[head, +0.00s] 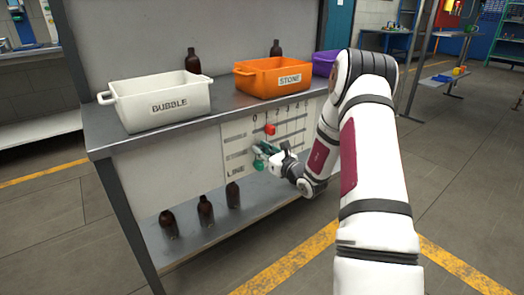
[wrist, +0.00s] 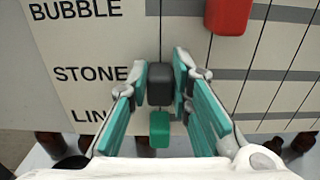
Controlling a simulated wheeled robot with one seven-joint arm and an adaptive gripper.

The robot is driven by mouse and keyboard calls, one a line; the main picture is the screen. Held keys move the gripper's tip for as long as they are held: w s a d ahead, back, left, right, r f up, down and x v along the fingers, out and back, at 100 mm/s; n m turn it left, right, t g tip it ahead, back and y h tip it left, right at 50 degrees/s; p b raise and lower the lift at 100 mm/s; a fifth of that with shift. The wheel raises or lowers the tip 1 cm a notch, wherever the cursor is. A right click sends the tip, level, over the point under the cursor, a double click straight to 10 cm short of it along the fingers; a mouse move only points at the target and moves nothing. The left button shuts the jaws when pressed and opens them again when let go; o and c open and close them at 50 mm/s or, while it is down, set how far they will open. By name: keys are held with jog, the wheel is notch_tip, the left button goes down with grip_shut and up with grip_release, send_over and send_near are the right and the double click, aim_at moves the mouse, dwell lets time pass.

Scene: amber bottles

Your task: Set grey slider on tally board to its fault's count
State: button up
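The tally board (head: 235,140) is a pale panel on the bench front, with rows BUBBLE, STONE and LINE and a column header. The dark grey slider (wrist: 160,84) is in the STONE row, by the leftmost vertical line visible there. My gripper (wrist: 160,86) has a teal pad close against each side of it and appears shut on it; any thin gap is too small to tell. The red slider (wrist: 228,14) is in the BUBBLE row, farther right, and also shows in the head view (head: 270,129). The green slider (wrist: 159,129) is in the LINE row below the grey one.
On the bench top are a white BUBBLE bin (head: 160,108), an orange STONE bin (head: 262,84) and a purple bin (head: 322,66). Two amber bottles (head: 193,63) (head: 276,49) stand behind them. My arm hides the bench's right part.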

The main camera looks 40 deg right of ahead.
jog(key=shift+w+d, duration=0.1)
jog(key=shift+d, duration=2.4)
grip_shut()
jog(key=o, duration=0.9)
grip_release()
jog(key=shift+o, duration=0.2)
jog(key=s, duration=1.2)
jog(key=shift+d, duration=0.2)
